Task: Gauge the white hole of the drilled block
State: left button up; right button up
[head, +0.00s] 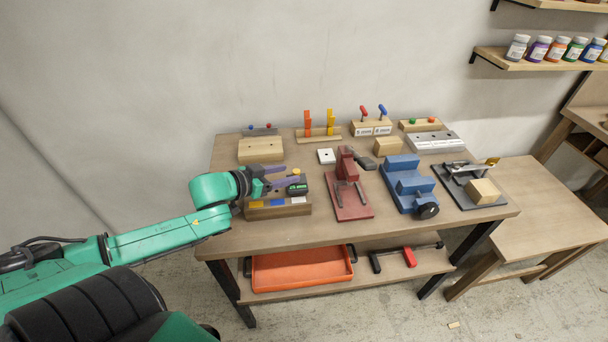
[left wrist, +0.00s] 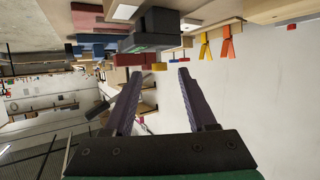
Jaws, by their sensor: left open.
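The drilled block (head: 278,206) is a wooden block near the table's front left. Blue, yellow and white patches (head: 298,200) show on its front, the white one at the right end; its holes are hidden. A black device (head: 297,189) with a green-lit face and a yellow top is at the block's right end; I cannot tell whether it touches the block. My left gripper (head: 285,176) is open beside the device, its purple fingers pointing right. In the left wrist view the fingers (left wrist: 160,70) are apart, with the black device (left wrist: 152,40) beyond them. My right gripper is not in view.
A wooden stand (head: 371,128) with red- and blue-handled pins is at the back. A red clamp fixture (head: 350,205), a blue vise (head: 408,185) and a toggle clamp board (head: 470,190) fill the right half. An orange tray (head: 300,270) is on the lower shelf.

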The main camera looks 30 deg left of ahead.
aim_at(299, 171)
pick_arm(q)
jog(key=b+x, duration=0.1)
jog(key=x, duration=0.6)
jog(key=shift+w+d, duration=0.15)
jog(key=shift+w, duration=0.2)
grip_shut()
dwell(1.0)
